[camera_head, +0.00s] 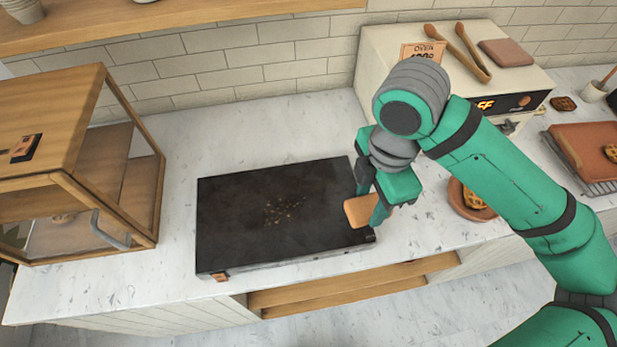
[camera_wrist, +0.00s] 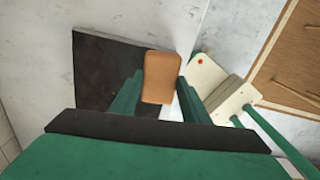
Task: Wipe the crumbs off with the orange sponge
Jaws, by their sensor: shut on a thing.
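A dark flat slab (camera_head: 235,225) lies on the marble counter; it also shows in the wrist view (camera_wrist: 98,75). Small yellow-brown crumbs (camera_head: 283,211) are scattered around its middle; I cannot make them out in the wrist view. My gripper (camera_head: 368,207) is shut on the orange sponge (camera_head: 359,212), at the right edge of the slab and to the right of the crumbs. In the wrist view the sponge (camera_wrist: 160,77) sits between the two green fingers and sticks out beyond them. I cannot tell whether the sponge touches the slab.
A wooden display case (camera_head: 75,165) stands left of the slab. A cream oven (camera_head: 385,45) with tongs (camera_head: 470,55) on top stands behind my arm. A round dish with a pie (camera_head: 470,203) is to the right. Bare counter (camera_head: 240,120) lies behind the slab.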

